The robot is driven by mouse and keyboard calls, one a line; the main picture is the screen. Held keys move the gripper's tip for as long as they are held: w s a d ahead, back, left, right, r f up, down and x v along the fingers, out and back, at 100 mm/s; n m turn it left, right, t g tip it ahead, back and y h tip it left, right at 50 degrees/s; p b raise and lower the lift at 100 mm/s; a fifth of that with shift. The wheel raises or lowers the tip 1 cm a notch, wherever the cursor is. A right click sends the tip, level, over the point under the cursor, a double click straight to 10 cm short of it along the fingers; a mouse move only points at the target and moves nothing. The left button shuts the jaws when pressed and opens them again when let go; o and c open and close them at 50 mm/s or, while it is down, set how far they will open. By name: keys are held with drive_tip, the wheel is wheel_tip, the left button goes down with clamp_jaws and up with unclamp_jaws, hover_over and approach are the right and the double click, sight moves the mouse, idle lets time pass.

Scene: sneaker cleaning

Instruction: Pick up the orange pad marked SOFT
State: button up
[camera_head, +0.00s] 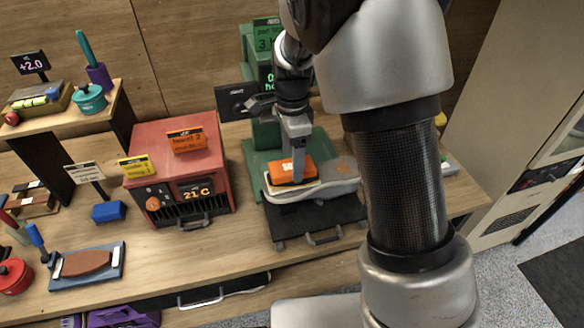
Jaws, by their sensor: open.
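The orange pad (292,171) with white lettering, partly covered, lies on a light sole-shaped piece (325,189) on the black tray (308,217) of the green machine (250,160). Only the start of its lettering shows. My gripper (297,153) points down right over the pad, with its fingers at the pad's upper edge. The gap between the fingers is hard to see from here, and I cannot tell whether they touch the pad. My gripper is open.
A red heater box (178,160) with a 21 C display stands left of the green machine. A black panel (237,102) stands close behind my gripper. A blue block (108,211) and a blue tray (112,268) lie further left. Bare bench shows in front of the red box.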

drive_tip(key=shift+f, duration=0.95)
drive_tip(key=shift+c, duration=0.4)
drive_tip(key=shift+r, duration=0.15)
drive_tip(key=c, duration=1.2)
